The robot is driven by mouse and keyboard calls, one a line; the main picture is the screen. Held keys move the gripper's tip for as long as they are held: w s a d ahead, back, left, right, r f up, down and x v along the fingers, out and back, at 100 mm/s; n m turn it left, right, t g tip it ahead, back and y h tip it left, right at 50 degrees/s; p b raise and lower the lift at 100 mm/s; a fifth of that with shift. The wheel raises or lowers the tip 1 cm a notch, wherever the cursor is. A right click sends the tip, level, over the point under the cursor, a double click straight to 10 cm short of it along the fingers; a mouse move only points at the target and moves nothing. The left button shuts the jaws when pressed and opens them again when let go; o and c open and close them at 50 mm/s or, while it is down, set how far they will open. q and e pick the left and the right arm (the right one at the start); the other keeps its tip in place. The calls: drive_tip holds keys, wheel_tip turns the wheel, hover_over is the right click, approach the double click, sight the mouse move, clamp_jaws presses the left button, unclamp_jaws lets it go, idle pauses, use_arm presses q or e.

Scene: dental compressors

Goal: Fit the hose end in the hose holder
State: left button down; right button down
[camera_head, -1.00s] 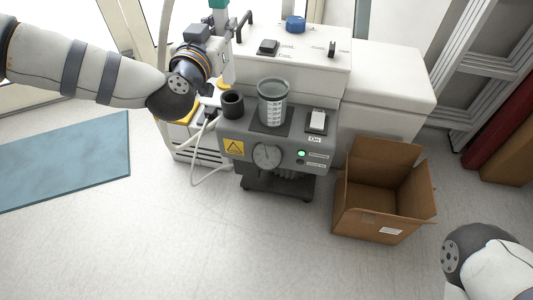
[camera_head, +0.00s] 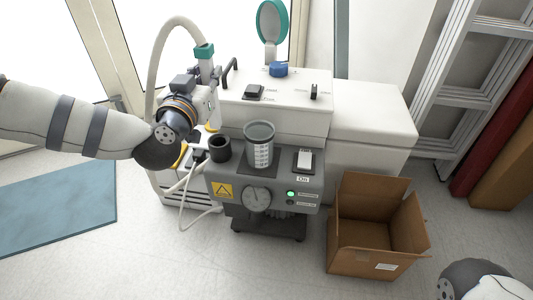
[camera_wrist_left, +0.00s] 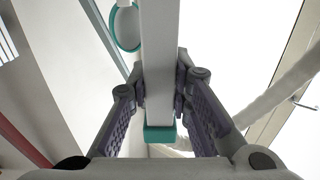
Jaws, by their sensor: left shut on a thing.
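The hose end, a pale straight tube with a teal collar (camera_head: 204,50), stands roughly upright above the left part of the machine. In the left wrist view the pale tube (camera_wrist_left: 160,60) lies between the finger pads. My left gripper (camera_head: 211,100) is shut on it, partly hidden by my wrist. A thick pale hose (camera_head: 158,55) arches from behind my arm to the collar. A black round cup (camera_head: 220,149), which looks like the hose holder, sits at the compressor's left front corner, below the gripper and apart from the hose end. My right gripper is out of view.
The grey compressor (camera_head: 285,185) carries a clear measuring cup (camera_head: 259,145) beside the black cup. A teal-rimmed oval (camera_head: 272,20) stands behind. An open cardboard box (camera_head: 365,262) is on the floor at right. A blue mat (camera_head: 60,205) lies left.

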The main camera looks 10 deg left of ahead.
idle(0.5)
use_arm(q)
wheel_tip(320, 180, down, 4)
drive_tip(key=shift+r+b, duration=0.2)
drive_tip(key=shift+b, duration=0.25)
drive_tip(key=shift+p, duration=0.3)
drive_tip(key=shift+f, duration=0.15)
drive_tip(key=shift+f+b, duration=0.6)
drive_tip(key=shift+f, duration=1.2)
